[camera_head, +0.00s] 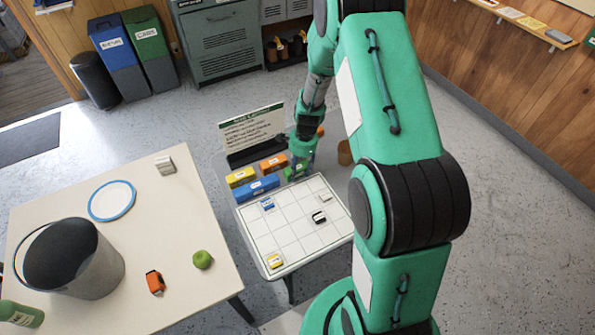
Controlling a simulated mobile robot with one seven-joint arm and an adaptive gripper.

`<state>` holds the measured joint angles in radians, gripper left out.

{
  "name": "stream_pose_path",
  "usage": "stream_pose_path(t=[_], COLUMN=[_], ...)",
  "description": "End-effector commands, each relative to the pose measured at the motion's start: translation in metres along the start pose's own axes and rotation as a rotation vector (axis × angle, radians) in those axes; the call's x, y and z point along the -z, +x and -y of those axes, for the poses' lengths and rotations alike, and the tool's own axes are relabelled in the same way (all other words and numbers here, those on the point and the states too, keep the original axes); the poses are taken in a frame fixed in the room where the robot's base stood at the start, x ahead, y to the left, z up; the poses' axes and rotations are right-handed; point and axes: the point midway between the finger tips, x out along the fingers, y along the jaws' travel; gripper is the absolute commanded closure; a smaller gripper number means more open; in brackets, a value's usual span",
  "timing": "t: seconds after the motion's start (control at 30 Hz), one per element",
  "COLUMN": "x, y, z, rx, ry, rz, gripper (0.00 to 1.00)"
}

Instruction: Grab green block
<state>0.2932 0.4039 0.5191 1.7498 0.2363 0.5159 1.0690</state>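A green block (290,174) shows in part at the far edge of the gridded white board (289,243). My gripper (301,168) reaches down over it, and fingers and block overlap in the picture. My arm and the gripper hide much of the block. I cannot tell whether the fingers touch it, or whether they are open or shut.
Yellow (241,177), orange (273,163) and blue (258,187) blocks sit close left of the gripper, before an upright sign (252,128). Small pieces lie on the board. The left table (190,290) holds a bucket (100,270), a plate (111,200) and an apple (202,259).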

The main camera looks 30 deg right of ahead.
Motion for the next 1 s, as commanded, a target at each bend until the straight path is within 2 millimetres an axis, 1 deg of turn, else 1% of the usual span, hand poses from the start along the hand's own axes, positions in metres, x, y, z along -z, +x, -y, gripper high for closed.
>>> stream_pose_path(t=[0.27,0.43,0.57,0.73,0.77,0.83,1.0], x=[0.0,0.0,-0.002,-0.004,-0.005,-0.008,-0.016], y=[0.0,-0.005,-0.015,-0.037,-0.041,-0.038,-0.04], z=[0.0,0.001,0.001,0.001,-0.001,-0.016,-0.048], rx=[0.0,0.001,0.003,0.002,0.001,-0.002,0.0], ry=[0.0,0.0,0.0,-0.001,-0.001,0.001,0.0], rz=[0.0,0.0,-0.001,-0.001,-0.001,0.0,0.0], gripper=[0.85,0.85,0.85,0.85,0.85,0.85,0.85])
